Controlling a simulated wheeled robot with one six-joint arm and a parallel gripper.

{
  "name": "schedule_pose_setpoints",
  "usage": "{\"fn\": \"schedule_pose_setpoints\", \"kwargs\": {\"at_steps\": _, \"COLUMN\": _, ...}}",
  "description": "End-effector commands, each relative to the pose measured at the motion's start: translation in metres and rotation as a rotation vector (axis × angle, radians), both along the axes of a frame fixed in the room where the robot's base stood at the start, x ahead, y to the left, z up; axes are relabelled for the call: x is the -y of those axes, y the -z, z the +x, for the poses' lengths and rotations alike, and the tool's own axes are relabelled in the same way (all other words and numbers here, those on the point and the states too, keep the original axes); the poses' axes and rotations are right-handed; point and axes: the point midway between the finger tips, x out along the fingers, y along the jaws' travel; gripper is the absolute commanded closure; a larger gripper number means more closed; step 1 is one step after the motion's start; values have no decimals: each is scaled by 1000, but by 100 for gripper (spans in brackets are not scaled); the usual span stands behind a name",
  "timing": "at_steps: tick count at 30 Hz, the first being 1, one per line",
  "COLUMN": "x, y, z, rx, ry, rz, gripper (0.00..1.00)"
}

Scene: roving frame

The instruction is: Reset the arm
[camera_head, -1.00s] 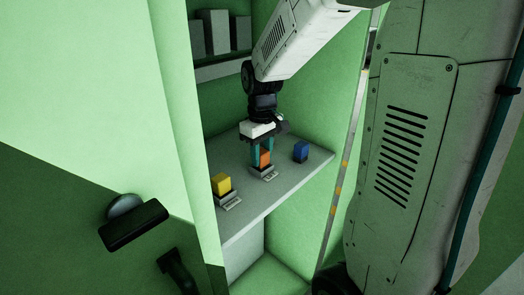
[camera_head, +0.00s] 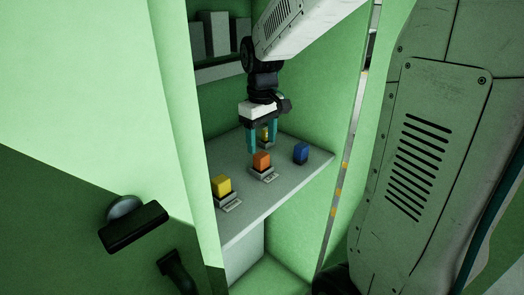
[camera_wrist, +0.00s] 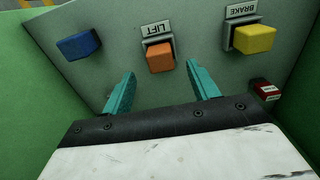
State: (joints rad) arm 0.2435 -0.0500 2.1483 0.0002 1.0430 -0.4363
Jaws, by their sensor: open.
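My gripper (camera_head: 262,146) is open and empty, its two teal fingers pointing down above the shelf. In the wrist view its fingertips (camera_wrist: 161,72) are spread wide with nothing between them. An orange block (camera_head: 262,160) sits on a small base just below and in front of the fingers, apart from them. In the wrist view the orange block (camera_wrist: 160,56) has a label reading "LIFT". My arm reaches in from the upper right.
A yellow block (camera_head: 221,184), labelled "BRAKE" in the wrist view (camera_wrist: 254,39), stands to the left on the shelf (camera_head: 245,213). A blue block (camera_head: 300,152) stands to the right. A small red item (camera_wrist: 266,89) shows in the wrist view. Green cabinet walls enclose the shelf.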

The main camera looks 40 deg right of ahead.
Motion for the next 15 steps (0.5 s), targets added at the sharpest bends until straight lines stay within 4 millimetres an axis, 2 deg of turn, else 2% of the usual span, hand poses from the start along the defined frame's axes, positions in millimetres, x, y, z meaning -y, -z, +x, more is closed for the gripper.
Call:
{"fn": "schedule_pose_setpoints", "kwargs": {"at_steps": 1, "x": 0, "y": -8, "z": 1, "rx": 2, "ry": 0, "rz": -1, "gripper": 40}}
{"fn": "schedule_pose_setpoints", "kwargs": {"at_steps": 6, "x": 0, "y": -20, "z": 0, "rx": 0, "ry": 0, "rz": 0, "gripper": 40}}
{"fn": "schedule_pose_setpoints", "kwargs": {"at_steps": 15, "x": 0, "y": -21, "z": 0, "rx": 0, "ry": 0, "rz": 0, "gripper": 40}}
